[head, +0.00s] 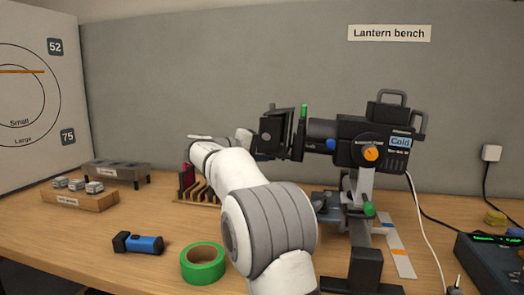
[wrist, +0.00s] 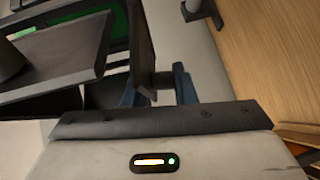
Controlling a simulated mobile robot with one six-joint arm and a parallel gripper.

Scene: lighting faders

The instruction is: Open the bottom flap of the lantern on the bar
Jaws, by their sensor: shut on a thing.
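The black lantern (head: 372,140) is mounted on a stand on the bench, with dark flaps (head: 272,132) at its left-facing front. In the wrist view, the bottom flap (wrist: 142,38) is a dark plate on the table side of the lantern front. My gripper (wrist: 160,80) has its blue fingers on either side of this plate's edge and is shut on it. In the head view my white arm reaches up to the lantern front, and the fingers are hidden there. The flap's exact angle is hard to tell.
A green tape roll (head: 203,263) and a blue torch (head: 138,243) lie on the bench in front. A wooden rack (head: 196,187) stands behind my arm. A wooden block with grey pieces (head: 80,198) is at left. A dark console (head: 492,265) and cables are at right.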

